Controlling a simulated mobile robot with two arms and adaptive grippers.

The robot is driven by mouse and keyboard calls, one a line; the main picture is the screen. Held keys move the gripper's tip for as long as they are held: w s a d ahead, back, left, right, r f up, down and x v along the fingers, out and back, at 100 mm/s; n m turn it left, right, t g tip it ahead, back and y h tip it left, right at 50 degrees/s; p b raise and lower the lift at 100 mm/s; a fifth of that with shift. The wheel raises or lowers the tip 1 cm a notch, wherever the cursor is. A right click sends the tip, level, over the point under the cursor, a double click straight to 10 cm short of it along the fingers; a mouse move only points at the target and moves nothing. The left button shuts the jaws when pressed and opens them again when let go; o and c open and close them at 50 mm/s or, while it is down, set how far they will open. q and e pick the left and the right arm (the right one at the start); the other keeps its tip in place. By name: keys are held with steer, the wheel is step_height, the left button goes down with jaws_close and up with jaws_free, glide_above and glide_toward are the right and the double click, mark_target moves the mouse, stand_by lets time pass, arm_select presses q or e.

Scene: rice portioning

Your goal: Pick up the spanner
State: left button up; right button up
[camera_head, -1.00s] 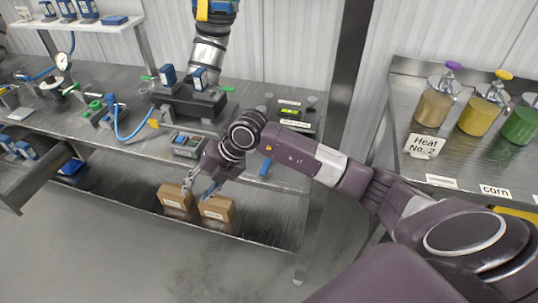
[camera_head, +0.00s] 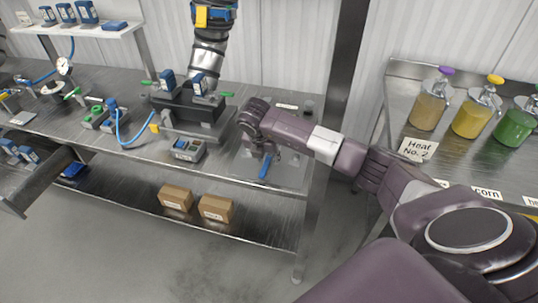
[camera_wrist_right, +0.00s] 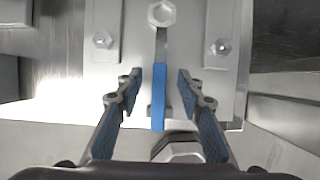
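The spanner has a blue handle (camera_head: 264,168) and lies on a light metal plate on the left bench, near its front right edge. In the right wrist view the spanner (camera_wrist_right: 158,92) points straight away from me, with its grey shaft ending at a hex bolt or nut. My right gripper (camera_wrist_right: 159,76) is open, with one finger on each side of the handle and a gap on both sides. In the head view my right gripper (camera_head: 266,152) is over the plate, its fingers partly hidden by the wrist. My left gripper is not in view.
Two cardboard boxes (camera_head: 216,208) sit on the lower shelf. A small grey-blue device (camera_head: 188,149) and a dark clamp fixture (camera_head: 190,112) stand left of the plate. A bench post (camera_head: 313,195) is close on the right. Sauce bottles (camera_head: 471,115) stand on the right table.

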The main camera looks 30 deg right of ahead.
steer(key=shift+w+d+f, duration=0.15)
steer(key=shift+f, duration=0.5)
steer(key=shift+c, duration=0.7)
jaws_close()
steer(key=shift+r, duration=0.1)
